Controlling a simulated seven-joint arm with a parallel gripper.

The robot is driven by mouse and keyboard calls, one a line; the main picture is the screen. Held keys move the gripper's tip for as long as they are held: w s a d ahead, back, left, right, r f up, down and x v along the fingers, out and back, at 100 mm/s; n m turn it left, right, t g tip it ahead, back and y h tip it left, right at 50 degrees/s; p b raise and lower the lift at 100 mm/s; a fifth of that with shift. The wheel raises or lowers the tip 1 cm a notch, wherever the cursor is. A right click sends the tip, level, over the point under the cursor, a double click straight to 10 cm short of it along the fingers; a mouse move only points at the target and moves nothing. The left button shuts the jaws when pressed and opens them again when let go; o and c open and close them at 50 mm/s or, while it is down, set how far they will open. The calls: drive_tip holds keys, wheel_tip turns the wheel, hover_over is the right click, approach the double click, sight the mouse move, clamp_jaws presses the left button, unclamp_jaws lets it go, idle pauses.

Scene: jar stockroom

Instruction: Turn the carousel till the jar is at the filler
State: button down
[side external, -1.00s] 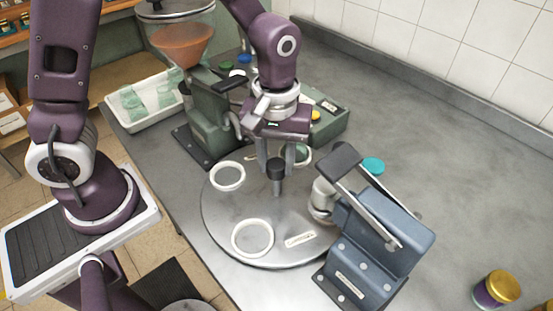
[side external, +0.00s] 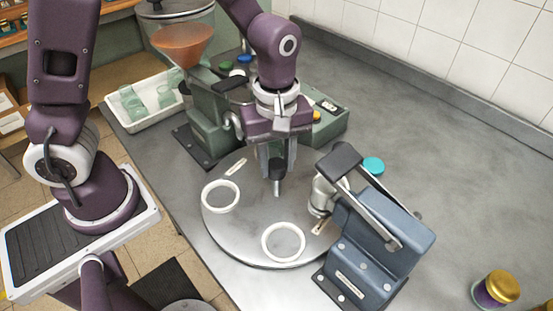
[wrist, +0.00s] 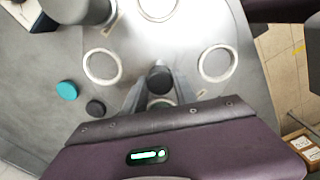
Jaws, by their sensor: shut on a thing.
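The carousel (side external: 240,225) is a grey metal disc with white ring seats. One empty ring (side external: 220,196) is at its left and another (side external: 283,242) at its front. My gripper (side external: 277,175) points down at the middle of the disc, its fingers shut on the black knob (side external: 277,163). In the wrist view the knob (wrist: 160,78) sits between the fingers. A ring partly hidden beneath it has a faint green tint (wrist: 161,103); I cannot tell whether that is the jar. The filler, a green machine with an orange-filled hopper (side external: 184,48), stands behind the disc at the left.
A blue-grey lever press (side external: 375,235) stands at the disc's right, its silver head over the edge. A white tray (side external: 150,137) holds green glasses. A gold-lidded jar (side external: 496,289) and a teal lid (side external: 373,166) are on the table. The right side is mostly clear.

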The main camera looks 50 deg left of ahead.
drive_tip(key=shift+w+r+n, duration=0.1)
drive_tip(key=shift+n, duration=3.4)
drive_tip(key=c, duration=1)
unclamp_jaws()
drive_tip(key=shift+o, duration=0.2)
wheel_tip(320, 180, up, 7)
